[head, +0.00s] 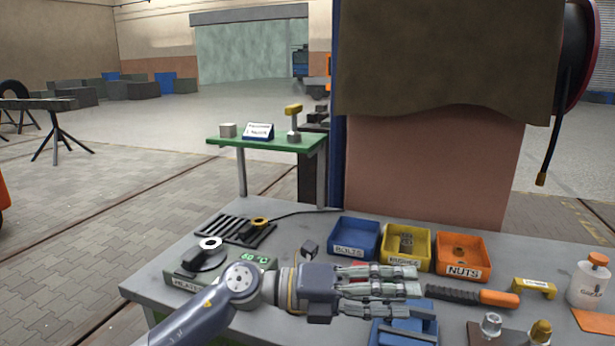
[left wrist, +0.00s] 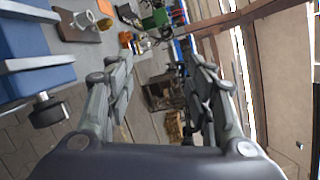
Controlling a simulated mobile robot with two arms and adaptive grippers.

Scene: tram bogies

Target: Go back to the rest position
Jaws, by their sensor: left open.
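My left gripper (head: 412,290) reaches in from the left over the grey workbench (head: 315,215) in the head view. Its fingers point right and are spread apart with nothing between them. In the left wrist view the two fingers (left wrist: 160,85) also stand apart and empty. The gripper is above a blue block-like thing (head: 405,325) near the front of the bench, which it partly covers. My right gripper is not seen in either view.
Blue (head: 354,238), yellow (head: 405,247) and orange (head: 462,257) bins stand behind the gripper. A heater with a green display (head: 254,260) is at left.

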